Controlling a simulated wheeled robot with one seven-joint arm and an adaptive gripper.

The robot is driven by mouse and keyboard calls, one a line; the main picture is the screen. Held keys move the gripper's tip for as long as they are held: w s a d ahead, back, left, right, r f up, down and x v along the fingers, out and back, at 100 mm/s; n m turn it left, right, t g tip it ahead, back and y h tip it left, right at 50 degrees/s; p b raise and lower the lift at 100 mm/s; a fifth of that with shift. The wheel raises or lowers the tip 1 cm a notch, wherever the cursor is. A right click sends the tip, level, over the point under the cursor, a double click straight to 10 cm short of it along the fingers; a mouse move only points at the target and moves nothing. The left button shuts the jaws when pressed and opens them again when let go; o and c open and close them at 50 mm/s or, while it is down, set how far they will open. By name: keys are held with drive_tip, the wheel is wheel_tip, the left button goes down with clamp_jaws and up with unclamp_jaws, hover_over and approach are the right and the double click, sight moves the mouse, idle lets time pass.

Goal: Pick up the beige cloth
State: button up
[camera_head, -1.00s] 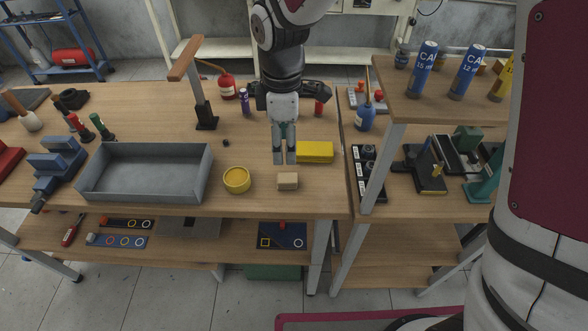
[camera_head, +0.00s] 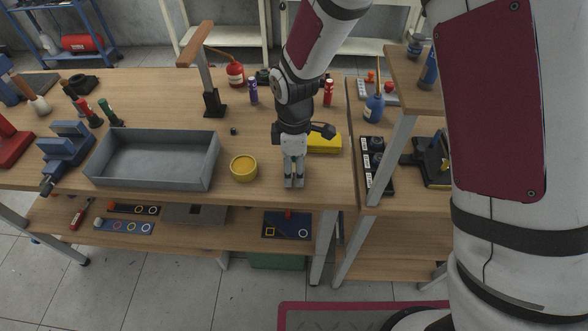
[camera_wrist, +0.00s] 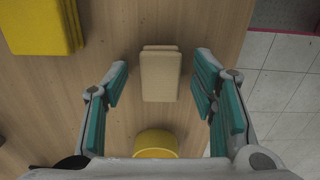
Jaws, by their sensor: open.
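The beige cloth (camera_wrist: 160,75) is a small folded block lying on the wooden workbench, seen in the wrist view between my two open fingers and a little ahead of them. My gripper (camera_wrist: 160,90) is open and empty, with bare wood showing between each finger and the cloth. In the head view my gripper (camera_head: 294,184) points down near the front edge of the bench and hides the cloth.
The bench's front edge (camera_wrist: 235,50) is close to the cloth.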

sight(294, 169)
drive_tip(key=c, duration=1.3)
drive_tip(key=shift+o, duration=0.2)
drive_tip(key=shift+r, duration=0.5)
drive_tip(key=r, duration=0.2)
drive_tip(key=shift+s+r, duration=0.3)
drive_tip(key=shift+r, duration=0.1)
drive_tip(key=s+r, duration=0.1)
drive_tip(key=s, duration=1.4)
drive_tip(key=shift+s, duration=0.25)
drive_tip(key=shift+r, duration=0.1)
